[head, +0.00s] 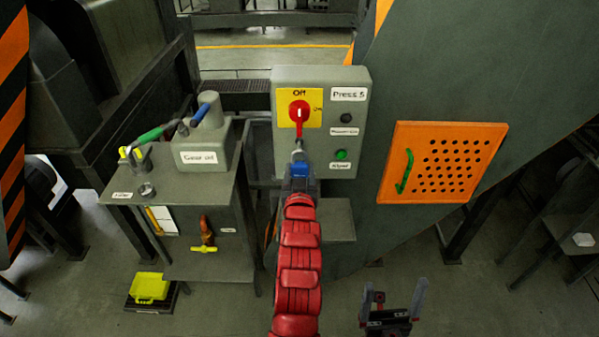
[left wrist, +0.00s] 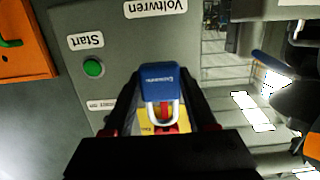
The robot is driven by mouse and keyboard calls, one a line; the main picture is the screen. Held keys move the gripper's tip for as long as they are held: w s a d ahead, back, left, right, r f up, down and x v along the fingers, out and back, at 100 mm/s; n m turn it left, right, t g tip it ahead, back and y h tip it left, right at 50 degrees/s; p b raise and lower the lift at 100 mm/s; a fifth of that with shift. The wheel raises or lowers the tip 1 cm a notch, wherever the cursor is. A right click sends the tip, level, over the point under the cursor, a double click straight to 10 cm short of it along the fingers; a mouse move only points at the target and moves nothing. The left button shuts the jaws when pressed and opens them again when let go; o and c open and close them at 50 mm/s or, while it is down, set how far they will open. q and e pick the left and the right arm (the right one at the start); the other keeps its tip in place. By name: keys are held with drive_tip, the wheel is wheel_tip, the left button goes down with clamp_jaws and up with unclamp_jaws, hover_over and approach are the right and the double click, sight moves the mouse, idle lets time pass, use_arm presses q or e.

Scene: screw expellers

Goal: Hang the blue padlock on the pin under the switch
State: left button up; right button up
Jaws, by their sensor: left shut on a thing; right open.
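The blue padlock (head: 300,171) is held by my left gripper (head: 300,182) in front of the grey switch box, just below the red rotary switch (head: 299,113) on its yellow plate marked Off. In the left wrist view the blue padlock (left wrist: 158,81) sits between two dark fingers, with its pale U-shaped shackle toward the switch. Red and yellow show through and around the shackle. The pin under the switch is hidden or cannot be told from the shackle; I cannot tell whether they touch. My right gripper (head: 391,308) is open and empty, low at the front right.
The grey box (head: 346,73) carries labels and a green button (head: 341,155). An orange perforated panel (head: 443,161) with a green handle is at right. A grey stand (head: 180,190) with a gear oil tank (head: 205,145) is at left. A yellow case (head: 149,288) lies low.

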sight(299, 157)
use_arm(q)
drive_tip(key=shift+w, duration=0.3)
drive_tip(key=shift+w+b, duration=0.35)
drive_tip(key=shift+b, duration=0.15)
drive_tip(key=shift+w+b, duration=0.35)
drive_tip(key=shift+w, duration=0.1)
drive_tip(key=shift+w+f, duration=0.1)
drive_tip(key=shift+w, duration=0.05)
drive_tip(key=shift+w+b, duration=0.65)
drive_tip(key=shift+b, duration=0.3)
drive_tip(key=shift+w+b, duration=0.5)
drive_tip(key=shift+b, duration=0.05)
drive_tip(key=shift+r, duration=0.2)
drive_tip(key=shift+r, duration=0.2)
drive_tip(key=shift+a+f+b, duration=0.1)
drive_tip(key=shift+b, duration=0.3)
